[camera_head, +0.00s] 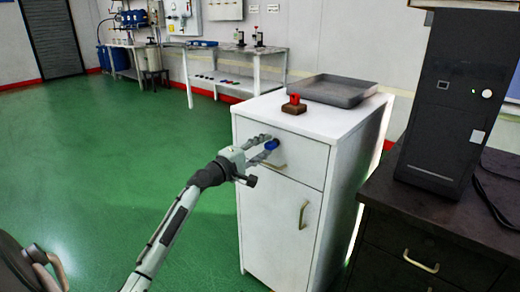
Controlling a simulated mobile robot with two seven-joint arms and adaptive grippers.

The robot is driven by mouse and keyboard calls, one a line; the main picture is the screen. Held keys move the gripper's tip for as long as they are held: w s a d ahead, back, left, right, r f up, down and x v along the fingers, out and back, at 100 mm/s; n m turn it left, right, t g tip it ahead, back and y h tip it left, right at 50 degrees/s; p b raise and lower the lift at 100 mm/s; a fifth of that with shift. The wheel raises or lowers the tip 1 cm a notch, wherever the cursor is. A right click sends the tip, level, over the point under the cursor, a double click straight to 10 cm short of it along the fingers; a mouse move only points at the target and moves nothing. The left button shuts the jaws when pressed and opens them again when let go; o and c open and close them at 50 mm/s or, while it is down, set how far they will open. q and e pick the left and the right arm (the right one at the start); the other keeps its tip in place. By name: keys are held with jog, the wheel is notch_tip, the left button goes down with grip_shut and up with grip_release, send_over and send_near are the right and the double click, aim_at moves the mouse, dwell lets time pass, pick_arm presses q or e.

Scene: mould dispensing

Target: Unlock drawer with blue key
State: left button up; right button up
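The white cabinet (285,220) has a top drawer (308,160) with a brass handle and a door below. The blue key (271,145) is at the drawer's front, at its upper left. My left gripper (268,147) reaches in from the left with its fingers on either side of the blue key. The fingers look closed on it. I cannot tell how deep the key sits in the lock, which is hidden. The drawer looks shut. My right gripper does not show.
A red object on a brown block (294,105) and a grey tray (339,90) are on the cabinet top. A dark desk (420,230) with a black computer tower (455,100) stands close on the right. Green floor (110,170) is clear to the left.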

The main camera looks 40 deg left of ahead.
pick_arm(q)
jog(key=s, duration=1.2)
jog(key=shift+a, duration=0.45)
jog(key=s+d+f+m+g, duration=0.2)
jog(key=d+f+m+g, duration=0.1)
jog(key=f, duration=0.6)
jog(key=s+d+f+m+g, duration=0.2)
jog(key=d+f, duration=0.1)
jog(key=f, duration=0.7)
jog(key=s+d+f+m+g, duration=0.2)
jog(key=d+f+m+g, duration=0.1)
jog(key=f, duration=0.6)
jog(key=s+d+f+m+g+y, duration=0.1)
jog(key=s+d+f+m+g, duration=0.1)
jog(key=s+f, duration=0.5)
jog(key=s+d+f+m+g+y, duration=0.1)
jog(key=s+d+f+m+g, duration=0.2)
jog(key=s+f+m, duration=0.2)
jog(key=s+d+f+m+g+y, duration=0.1)
jog(key=s+d+f+m+g, duration=0.1)
jog(key=s+f, duration=0.7)
jog(key=shift+s+d+f+m+g, duration=0.35)
jog(key=shift+s+d+m, duration=0.35)
jog(key=shift+m, duration=0.4)
jog(key=shift+w, duration=0.15)
